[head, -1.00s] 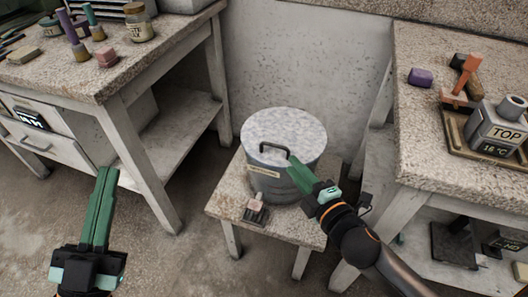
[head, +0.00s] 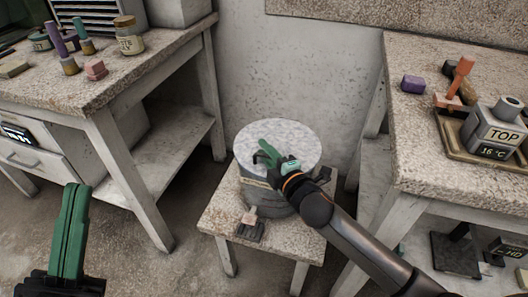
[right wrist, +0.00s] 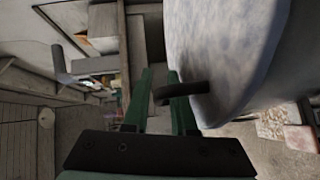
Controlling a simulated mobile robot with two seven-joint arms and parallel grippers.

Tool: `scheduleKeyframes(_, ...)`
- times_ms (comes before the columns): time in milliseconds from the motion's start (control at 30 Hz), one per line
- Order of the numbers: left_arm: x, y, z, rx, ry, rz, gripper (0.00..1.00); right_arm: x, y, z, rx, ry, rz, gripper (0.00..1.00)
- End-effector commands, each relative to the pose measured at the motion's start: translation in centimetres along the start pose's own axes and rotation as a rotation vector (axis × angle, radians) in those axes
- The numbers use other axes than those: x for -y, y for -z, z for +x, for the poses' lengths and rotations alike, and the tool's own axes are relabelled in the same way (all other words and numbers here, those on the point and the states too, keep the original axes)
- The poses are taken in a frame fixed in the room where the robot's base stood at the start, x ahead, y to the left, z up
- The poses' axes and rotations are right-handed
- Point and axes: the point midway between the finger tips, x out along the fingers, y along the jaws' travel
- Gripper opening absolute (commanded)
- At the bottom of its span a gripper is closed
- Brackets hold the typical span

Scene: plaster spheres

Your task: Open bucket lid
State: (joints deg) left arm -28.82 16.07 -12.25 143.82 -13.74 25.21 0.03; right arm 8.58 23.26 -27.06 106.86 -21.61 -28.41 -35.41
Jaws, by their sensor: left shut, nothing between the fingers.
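The grey metal bucket (head: 282,205) stands on a small stone-topped stool. Its pale speckled lid (head: 300,139) lies flat on top. My right gripper (head: 266,153) is low over the lid at the dark lid handle (head: 258,157), which it partly hides. In the right wrist view, my right gripper's green fingers (right wrist: 160,84) stand apart, and the handle (right wrist: 190,88) crosses one finger and reaches into the gap. The lid (right wrist: 222,50) fills the upper right there. My left gripper (head: 78,188) is shut and empty at lower left, far from the bucket.
The stool (head: 215,222) holds a small block with a dark base (head: 250,222) before the bucket. A workbench (head: 110,92) with jars stands left; another bench (head: 415,150) with a tray and tools stands right. A wall is close behind the bucket.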

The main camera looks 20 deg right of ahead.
Motion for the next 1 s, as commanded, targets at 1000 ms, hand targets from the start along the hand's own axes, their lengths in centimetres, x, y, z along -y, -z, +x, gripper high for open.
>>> scheduleKeyframes(1000,-0.1,-0.13,-0.11,0.001,-0.001,-0.004,0.0,0.03,0.02,0.69,0.0,0.001,0.001,0.0)
